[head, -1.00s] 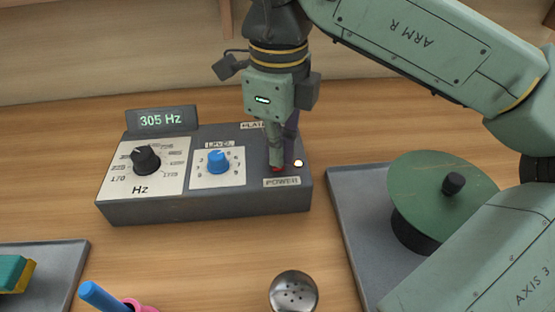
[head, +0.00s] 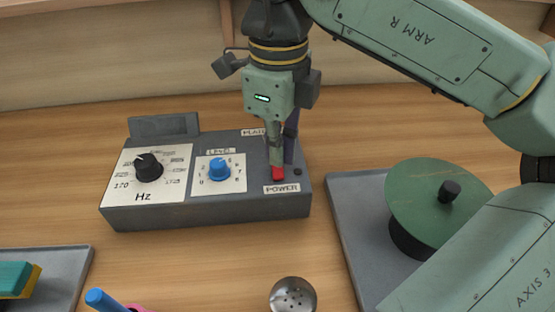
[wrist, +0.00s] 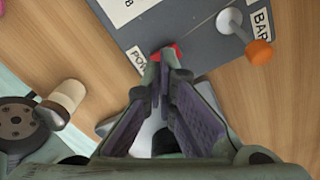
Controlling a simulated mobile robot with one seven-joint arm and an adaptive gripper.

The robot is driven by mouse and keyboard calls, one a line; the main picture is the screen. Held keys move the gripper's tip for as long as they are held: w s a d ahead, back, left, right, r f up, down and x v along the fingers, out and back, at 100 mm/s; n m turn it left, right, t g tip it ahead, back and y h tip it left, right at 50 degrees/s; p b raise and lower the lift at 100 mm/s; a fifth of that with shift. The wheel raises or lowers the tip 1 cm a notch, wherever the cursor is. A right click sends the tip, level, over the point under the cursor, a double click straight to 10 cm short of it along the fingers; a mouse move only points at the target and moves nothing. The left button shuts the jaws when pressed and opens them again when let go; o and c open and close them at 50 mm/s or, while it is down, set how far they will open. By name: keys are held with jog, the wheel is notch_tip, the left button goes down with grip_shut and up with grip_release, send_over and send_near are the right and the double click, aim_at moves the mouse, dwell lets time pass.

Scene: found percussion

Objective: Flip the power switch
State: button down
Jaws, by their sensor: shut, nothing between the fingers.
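The dark grey box (head: 240,207) stands on the wooden table with a black Hz knob (head: 149,167) and a blue knob (head: 219,168). Its display (head: 163,126) is dark, and so is the small lamp (head: 297,171). The red power switch (head: 278,174) is near the box's front right, above the POWER label (head: 282,188). My gripper (head: 277,165) is shut and points down with its fingertips at the switch, seemingly touching it. In the wrist view red (wrist: 178,48) shows beside the fingertips (wrist: 165,55), which partly hide the switch.
A lever with an orange knob (wrist: 260,52) rises from the box in the wrist view. A grey tray (head: 345,215) with a green disc (head: 420,195) is at right. A metal shaker (head: 293,295) and a blue-handled item (head: 100,299) are in front. Another tray (head: 78,262) is at left.

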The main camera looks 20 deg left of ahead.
aim_at(278, 174)
jog(key=shift+r+p, duration=1.5)
jog(key=shift+r, duration=0.8)
jog(key=shift+s+f, duration=0.1)
